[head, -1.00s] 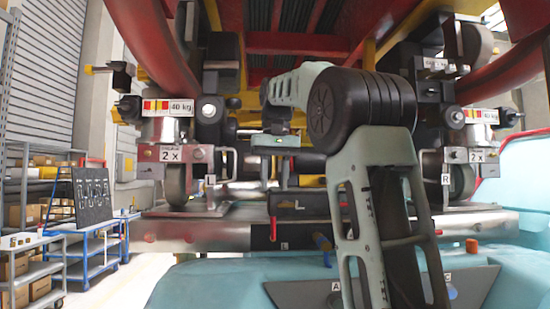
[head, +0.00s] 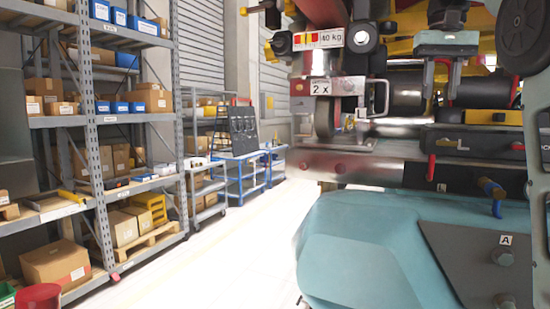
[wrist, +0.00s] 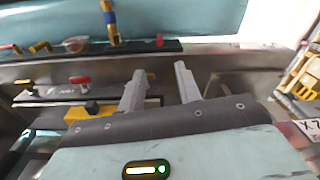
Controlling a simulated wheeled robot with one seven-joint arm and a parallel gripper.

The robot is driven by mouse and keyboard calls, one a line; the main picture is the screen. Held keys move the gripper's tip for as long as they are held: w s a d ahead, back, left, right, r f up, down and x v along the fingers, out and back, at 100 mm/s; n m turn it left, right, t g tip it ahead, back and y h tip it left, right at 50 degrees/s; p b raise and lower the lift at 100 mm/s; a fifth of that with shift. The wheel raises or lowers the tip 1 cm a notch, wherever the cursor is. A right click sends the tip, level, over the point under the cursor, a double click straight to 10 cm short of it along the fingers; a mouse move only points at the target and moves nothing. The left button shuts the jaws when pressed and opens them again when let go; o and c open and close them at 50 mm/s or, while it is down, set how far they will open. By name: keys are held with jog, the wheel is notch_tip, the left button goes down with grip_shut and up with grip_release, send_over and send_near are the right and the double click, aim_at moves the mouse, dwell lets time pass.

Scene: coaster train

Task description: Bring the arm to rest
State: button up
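My gripper (head: 441,90) shows near the upper right of the head view, in front of the train's underside. In the wrist view, my gripper (wrist: 160,76) has its two grey fingers apart with nothing between them. Below and beyond the fingers are a dark rail with red and yellow handles (wrist: 80,80) and a teal surface (wrist: 200,18). My arm's round dark joint (head: 525,30) and part of a link show at the right edge of the head view. The rest of the arm is out of frame.
The train's wheel assembly (head: 325,95) and metal beam (head: 340,165) stand close by. A teal body (head: 370,240) with a grey plate marked A (head: 470,255) lies below. Shelves with boxes (head: 95,120) and a blue cart (head: 240,170) stand left. The floor (head: 220,250) between is clear.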

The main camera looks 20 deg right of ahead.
jog(key=w+a+f+n+y+b, duration=0.1)
jog(key=w+a+f+n, duration=0.1)
jog(key=w+a+f, duration=0.35)
jog(key=w+a+f+n+b, duration=0.1)
jog(key=w+a+f+n, duration=0.15)
jog(key=a+f, duration=0.6)
jog(key=s+a+f+n+b, duration=0.2)
jog(key=a+f+n, duration=0.2)
jog(key=a+f, duration=0.85)
jog(key=s+a+f+n+b, duration=0.1)
jog(key=s+a+f+n, duration=0.2)
jog(key=s+a+f, duration=0.8)
jog(key=s+a+f+n+b, duration=0.1)
jog(key=s+a+f+n, duration=0.3)
jog(key=s+f, duration=0.5)
jog(key=shift+s+g+b, duration=0.3)
jog(key=shift+s, duration=0.8)
